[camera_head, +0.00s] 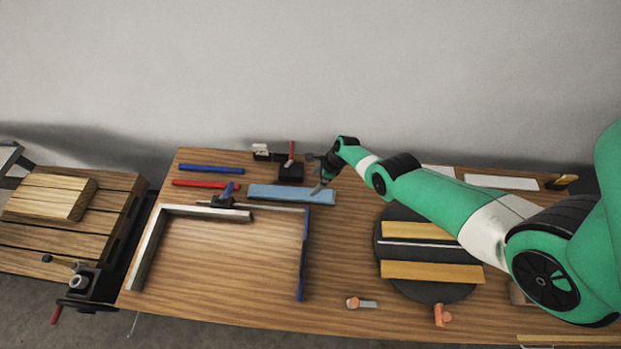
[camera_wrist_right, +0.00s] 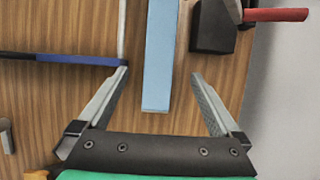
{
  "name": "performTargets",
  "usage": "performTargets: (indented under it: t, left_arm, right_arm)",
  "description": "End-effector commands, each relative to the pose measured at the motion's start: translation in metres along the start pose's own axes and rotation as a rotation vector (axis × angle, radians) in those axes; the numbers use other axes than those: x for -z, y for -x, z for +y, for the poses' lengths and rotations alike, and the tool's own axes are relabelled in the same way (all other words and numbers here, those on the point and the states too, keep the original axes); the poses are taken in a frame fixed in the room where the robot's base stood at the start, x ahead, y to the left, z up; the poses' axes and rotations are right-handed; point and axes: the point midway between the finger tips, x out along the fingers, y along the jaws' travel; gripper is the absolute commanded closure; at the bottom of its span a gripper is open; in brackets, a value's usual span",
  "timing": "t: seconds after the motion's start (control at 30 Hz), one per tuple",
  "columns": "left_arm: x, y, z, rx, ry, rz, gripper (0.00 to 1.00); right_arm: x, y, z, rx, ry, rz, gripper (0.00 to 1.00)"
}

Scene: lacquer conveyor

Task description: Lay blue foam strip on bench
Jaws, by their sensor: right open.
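The light blue foam strip (camera_head: 291,194) lies flat on the wooden bench (camera_head: 345,240), behind the corner frame. My right gripper (camera_head: 321,184) is at the strip's right end, reaching in from the right. In the right wrist view, the strip (camera_wrist_right: 159,60) runs up the middle, its near end between the two spread fingers. My right gripper (camera_wrist_right: 160,76) is open, with gaps on both sides of the strip and nothing held. My left gripper is not in view.
A grey and blue frame (camera_head: 147,250) occupies the bench's left part. Dark blue (camera_head: 211,169) and red (camera_head: 206,184) bars lie at the back left. A round dark turntable (camera_head: 388,234) is at right.

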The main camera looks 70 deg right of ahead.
Motion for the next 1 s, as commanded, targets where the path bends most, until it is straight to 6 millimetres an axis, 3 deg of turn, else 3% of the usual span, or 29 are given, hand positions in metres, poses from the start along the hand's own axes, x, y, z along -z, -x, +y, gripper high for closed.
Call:
performTargets:
  t: [0.03,0.13,0.67,0.77,0.83,0.87,0.9,0.97,1.0]
  left_arm:
    - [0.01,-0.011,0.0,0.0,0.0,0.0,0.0]
    - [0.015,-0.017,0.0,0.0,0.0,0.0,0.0]
    - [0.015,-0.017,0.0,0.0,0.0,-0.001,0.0]
    - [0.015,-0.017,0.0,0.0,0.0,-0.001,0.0]
    - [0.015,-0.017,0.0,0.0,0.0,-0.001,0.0]
    - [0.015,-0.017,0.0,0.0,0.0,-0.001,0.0]
    - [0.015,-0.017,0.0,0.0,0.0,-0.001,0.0]
    - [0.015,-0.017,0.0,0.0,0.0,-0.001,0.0]
    - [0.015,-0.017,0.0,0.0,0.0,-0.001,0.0]
  right_arm:
    - [-0.002,0.014,0.0,-0.001,-0.002,0.0,0.0]
    - [-0.001,0.02,0.0,-0.001,-0.002,0.001,0.0]
    - [-0.006,0.023,-0.004,0.013,0.026,-0.006,0.0]
    - [-0.041,0.035,-0.024,0.087,0.177,-0.034,0.0]
    - [-0.09,0.055,-0.045,0.186,0.375,-0.066,0.0]
    - [-0.117,0.068,-0.054,0.241,0.477,-0.081,0.0]
    - [-0.155,0.087,-0.062,0.323,0.625,-0.1,0.0]
    - [-0.216,0.123,-0.068,0.459,0.849,-0.125,0.0]
    - [-0.256,0.15,-0.066,0.556,0.993,-0.137,0.0]
